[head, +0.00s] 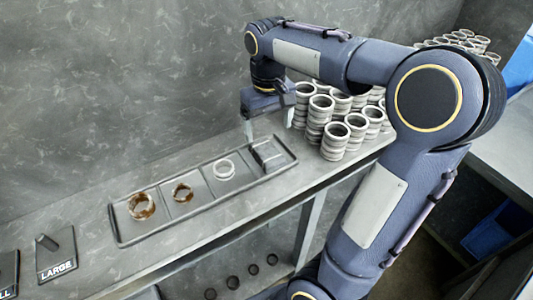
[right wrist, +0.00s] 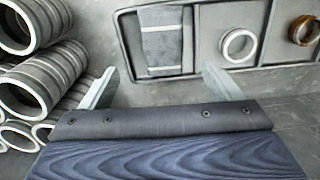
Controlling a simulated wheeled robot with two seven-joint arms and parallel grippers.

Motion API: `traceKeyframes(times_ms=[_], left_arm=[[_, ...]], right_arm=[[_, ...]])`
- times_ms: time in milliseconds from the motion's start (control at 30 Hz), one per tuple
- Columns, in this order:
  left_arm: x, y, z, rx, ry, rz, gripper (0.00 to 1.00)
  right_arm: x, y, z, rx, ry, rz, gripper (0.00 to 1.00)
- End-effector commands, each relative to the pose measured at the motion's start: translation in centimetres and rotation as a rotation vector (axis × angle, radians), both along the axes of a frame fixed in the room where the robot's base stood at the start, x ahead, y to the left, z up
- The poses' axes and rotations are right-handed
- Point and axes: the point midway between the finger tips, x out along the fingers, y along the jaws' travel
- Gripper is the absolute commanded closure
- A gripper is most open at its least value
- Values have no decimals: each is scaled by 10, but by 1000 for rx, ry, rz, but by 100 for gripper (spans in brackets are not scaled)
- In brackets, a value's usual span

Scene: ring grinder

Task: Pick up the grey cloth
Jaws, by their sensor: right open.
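The grey cloth (right wrist: 163,45) lies in an end compartment of the dark tray (right wrist: 207,42) in the right wrist view. It looks like a flat, folded strip with a lighter band near its lower end. In the head view the cloth (head: 266,157) is a dark shape in the tray's right end compartment. My right gripper (head: 268,127) is open and empty, above the bench near that compartment. In the right wrist view its two fingers (right wrist: 160,85) are spread wide, short of the cloth and apart from it. My left gripper is not in view.
Stacks of metal rings (head: 335,125) stand close to the right of my gripper. The tray's other compartments hold a silver ring (head: 224,169) and two brownish rings, one large (head: 142,206) and one smaller (head: 182,192). A peg stand marked LARGE (head: 56,257) is at left. A wall rises behind the bench.

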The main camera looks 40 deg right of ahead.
Motion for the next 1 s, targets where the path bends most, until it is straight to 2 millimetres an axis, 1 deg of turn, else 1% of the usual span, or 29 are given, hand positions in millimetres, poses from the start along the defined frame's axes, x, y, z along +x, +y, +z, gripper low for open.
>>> traceKeyframes(times_ms=[100,267,500,633,833,867,1000], left_arm=[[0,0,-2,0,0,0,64],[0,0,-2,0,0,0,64],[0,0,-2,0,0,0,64],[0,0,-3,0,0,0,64],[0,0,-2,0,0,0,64],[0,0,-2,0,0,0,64],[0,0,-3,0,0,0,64]], right_arm=[[0,-1,-14,-3,7,-1,15],[-1,1,-31,-1,4,0,15],[-2,4,-67,-1,4,-1,15],[-2,4,-74,-1,1,-1,15],[-2,4,-74,0,0,-1,15],[-2,4,-74,0,0,-1,18],[-2,5,-74,0,0,-1,36]])
